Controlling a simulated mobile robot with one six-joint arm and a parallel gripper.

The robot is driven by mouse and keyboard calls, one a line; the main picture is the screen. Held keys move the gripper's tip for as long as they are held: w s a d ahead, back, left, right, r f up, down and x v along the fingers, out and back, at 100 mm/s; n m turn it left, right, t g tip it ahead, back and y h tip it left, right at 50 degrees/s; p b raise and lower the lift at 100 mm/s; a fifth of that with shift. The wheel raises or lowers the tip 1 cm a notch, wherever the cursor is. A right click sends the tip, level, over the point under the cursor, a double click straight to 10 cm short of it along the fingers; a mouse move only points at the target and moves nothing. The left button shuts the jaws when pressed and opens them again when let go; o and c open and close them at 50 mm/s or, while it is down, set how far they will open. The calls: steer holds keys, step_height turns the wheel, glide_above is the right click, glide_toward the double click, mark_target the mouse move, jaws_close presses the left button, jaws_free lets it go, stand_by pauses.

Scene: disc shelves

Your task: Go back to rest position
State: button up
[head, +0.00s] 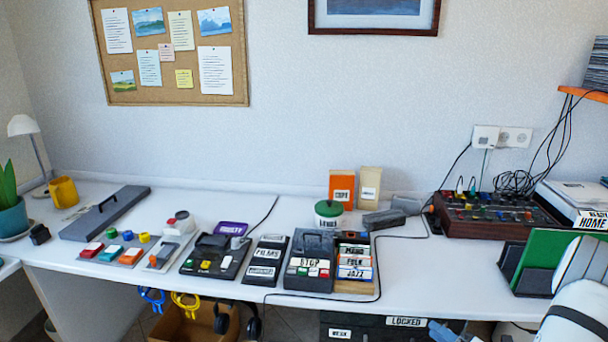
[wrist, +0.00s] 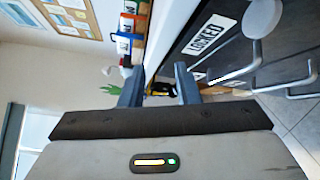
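My gripper (wrist: 157,72) shows in the wrist view with its two grey fingers spread apart. Nothing is held between them. Past the fingers, the wrist view shows the table edge and a dark drawer front (wrist: 190,50) with a LOCKED label, turned sideways. In the head view, part of my white arm enters at the lower right corner. The LOCKED drawer (head: 370,327) sits under the white table (head: 420,280) in the head view.
A green folder stand (head: 540,262) stands at the table's right, close to my arm. A dark red mixer (head: 495,215) with cables sits behind. Headphones (head: 222,320) hang below the edge. The table right of centre is fairly clear.

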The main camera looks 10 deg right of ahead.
steer(key=s+a+r+n+g+y+p, duration=0.1)
steer(key=s+a+r+n+g+p, duration=0.15)
steer(key=a+r+n+g, duration=0.7)
steer(key=s+a+r+n+g+y+p, duration=0.1)
steer(key=s+a+r+n+g+p, duration=0.2)
steer(key=a+r+n, duration=0.7)
steer(key=s+a+r+n+h+p, duration=0.2)
steer(key=s+r+n+h, duration=0.3)
steer(key=n, duration=0.7)
steer(key=s+a+r+n+h+p, duration=0.2)
steer(key=s+r+n+h, duration=0.3)
steer(key=n, duration=0.8)
steer(key=shift+a+r+h, duration=0.3)
steer(key=shift+a+r, duration=0.15)
steer(key=shift+a, duration=0.05)
